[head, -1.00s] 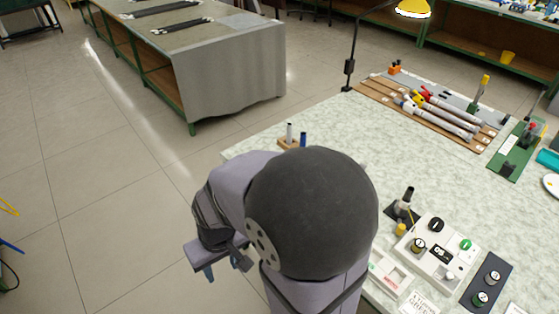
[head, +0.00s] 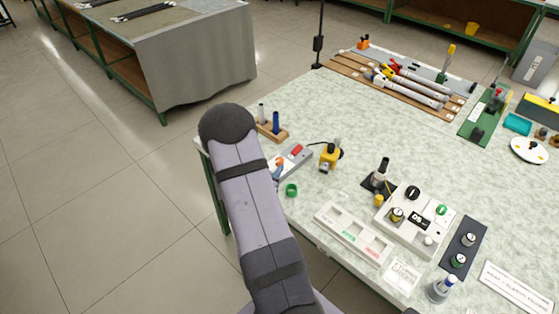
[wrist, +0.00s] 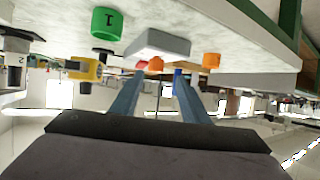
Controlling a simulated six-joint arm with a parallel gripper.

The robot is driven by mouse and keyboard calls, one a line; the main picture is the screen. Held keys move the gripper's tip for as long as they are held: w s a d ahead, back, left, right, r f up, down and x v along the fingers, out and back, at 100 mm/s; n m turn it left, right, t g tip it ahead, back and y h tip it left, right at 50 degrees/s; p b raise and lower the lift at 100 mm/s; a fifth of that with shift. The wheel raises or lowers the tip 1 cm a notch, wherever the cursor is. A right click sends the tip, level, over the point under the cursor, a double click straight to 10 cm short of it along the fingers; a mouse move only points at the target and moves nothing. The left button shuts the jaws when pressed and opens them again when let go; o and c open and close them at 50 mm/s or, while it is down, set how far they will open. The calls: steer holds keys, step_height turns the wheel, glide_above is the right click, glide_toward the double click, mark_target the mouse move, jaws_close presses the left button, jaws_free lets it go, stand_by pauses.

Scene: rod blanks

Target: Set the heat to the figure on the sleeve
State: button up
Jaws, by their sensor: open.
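A white control box (head: 415,222) with several knobs and a small dark display (head: 420,220) stands at the right front of the bench in the head view. The display's figure is too small to read surely. A green sleeve (head: 291,190) lies near the bench's left front; in the wrist view the green sleeve (wrist: 106,24) shows a figure 1. My gripper (wrist: 160,75) has its two blue-grey fingers apart with nothing between them. In the head view my arm mostly hides it, beside the grey box with a red top (head: 290,160), left of the control box.
A yellow clamp (head: 329,156), a black stand (head: 379,180) and a white three-part tray (head: 352,235) lie between my arm and the control box. A dark two-knob panel (head: 461,248) is to its right. The bench middle is clear.

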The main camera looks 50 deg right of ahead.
mark_target(279, 160)
steer(key=shift+s+d+h, duration=0.25)
steer(key=shift+d+h, duration=0.05)
steer(key=shift+d, duration=0.05)
steer(key=shift+p+x, duration=0.8)
steer(key=shift+x, duration=2.8)
jaws_close()
